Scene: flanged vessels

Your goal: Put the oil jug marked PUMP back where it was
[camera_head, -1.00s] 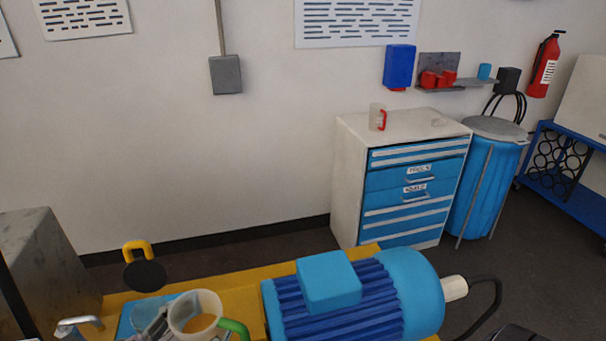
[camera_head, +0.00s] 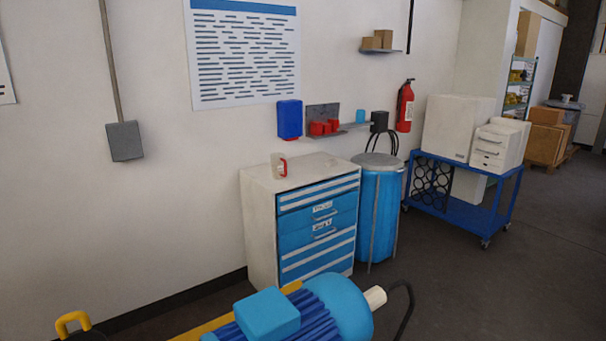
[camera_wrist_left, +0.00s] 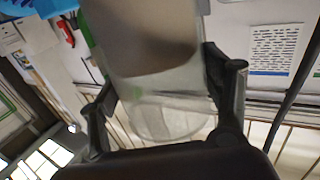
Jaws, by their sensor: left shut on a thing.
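My left gripper (camera_wrist_left: 170,88) is shut on a translucent jug (camera_wrist_left: 150,70), with one finger on each side of it. Something dark shows through its wall, and a strip of green is at its left edge. No marking on it can be read. The head view shows neither this jug nor my grippers. Another clear jug with a red handle (camera_head: 278,165) stands on top of the white and blue drawer cabinet (camera_head: 262,215). I cannot read a marking on that one either.
A blue motor (camera_head: 340,305) on a yellow base is at the bottom. A blue drum (camera_head: 380,215) stands right of the cabinet. A wall shelf (camera_head: 350,126) holds red cups. A blue trolley (camera_head: 465,205) is farther right. Floor at the lower right is clear.

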